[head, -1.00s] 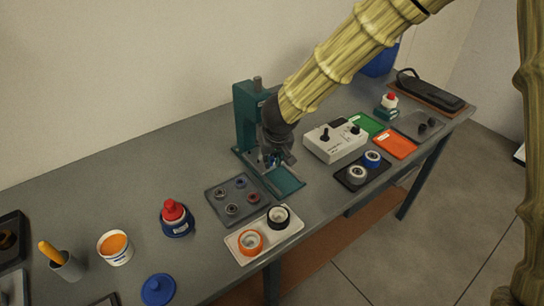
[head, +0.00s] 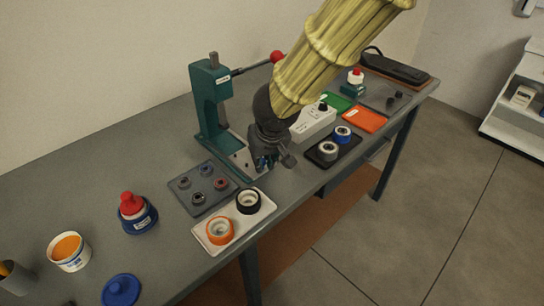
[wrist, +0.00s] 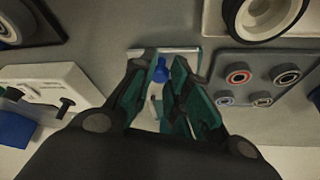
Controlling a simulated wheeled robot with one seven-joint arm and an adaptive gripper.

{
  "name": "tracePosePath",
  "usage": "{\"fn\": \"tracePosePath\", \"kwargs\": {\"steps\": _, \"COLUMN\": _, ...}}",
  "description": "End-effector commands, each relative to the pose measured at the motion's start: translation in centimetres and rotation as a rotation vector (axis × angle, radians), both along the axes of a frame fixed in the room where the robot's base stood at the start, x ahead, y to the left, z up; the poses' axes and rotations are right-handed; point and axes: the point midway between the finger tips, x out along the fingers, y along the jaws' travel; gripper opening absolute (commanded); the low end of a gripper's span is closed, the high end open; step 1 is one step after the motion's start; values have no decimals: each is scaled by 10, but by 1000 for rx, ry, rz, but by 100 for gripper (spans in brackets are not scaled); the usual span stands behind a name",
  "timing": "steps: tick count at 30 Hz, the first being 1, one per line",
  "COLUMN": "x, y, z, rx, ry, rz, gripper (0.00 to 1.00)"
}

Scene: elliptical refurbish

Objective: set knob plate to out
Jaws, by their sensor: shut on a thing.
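A teal bench press (head: 207,95) stands on the workbench. Its pale plate (head: 240,157) lies low at its front, partly hidden by my gripper (head: 264,161). In the wrist view a small blue knob (wrist: 160,71) sits between the fingertips of my gripper (wrist: 163,80), in front of a pale strip with a teal edge (wrist: 188,52). The fingers are closed around the knob. In the head view the gripper points down at the front end of the press base, and the knob is mostly hidden there. How far the plate is slid cannot be told.
A dark tray with several small rings (head: 183,203) and a white tray (head: 211,246) with an orange and a black ring lie close in front. A white box with switches (head: 317,122) and a black tray (head: 318,160) stand to the right. The press lever has a red ball (head: 277,57).

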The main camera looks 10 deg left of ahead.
Motion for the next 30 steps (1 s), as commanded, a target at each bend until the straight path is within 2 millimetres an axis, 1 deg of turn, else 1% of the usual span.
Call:
{"fn": "tracePosePath", "kwargs": {"steps": 8, "x": -1, "y": -2, "z": 0, "rx": -5, "ry": 1, "rz": -2, "gripper": 0}}
{"fn": "tracePosePath", "kwargs": {"steps": 9, "x": -1, "y": -2, "z": 0, "rx": -5, "ry": 1, "rz": -2, "gripper": 18}}
{"fn": "tracePosePath", "kwargs": {"steps": 11, "x": -1, "y": -2, "z": 0, "rx": -5, "ry": 1, "rz": -2, "gripper": 29}}
{"fn": "tracePosePath", "kwargs": {"steps": 12, "x": -1, "y": -2, "z": 0, "rx": -4, "ry": 1, "rz": -1, "gripper": 37}}
{"fn": "tracePosePath", "kwargs": {"steps": 13, "x": -1, "y": -2, "z": 0, "rx": -4, "ry": 1, "rz": -1, "gripper": 41}}
{"fn": "tracePosePath", "kwargs": {"steps": 23, "x": -1, "y": -1, "z": 1, "rx": -2, "ry": 1, "rz": 1, "gripper": 41}}
{"fn": "tracePosePath", "kwargs": {"steps": 26, "x": -3, "y": -2, "z": 6, "rx": -1, "ry": 1, "rz": -2, "gripper": 41}}
{"fn": "tracePosePath", "kwargs": {"steps": 30, "x": -8, "y": -5, "z": 23, "rx": 0, "ry": -1, "rz": -2, "gripper": 41}}
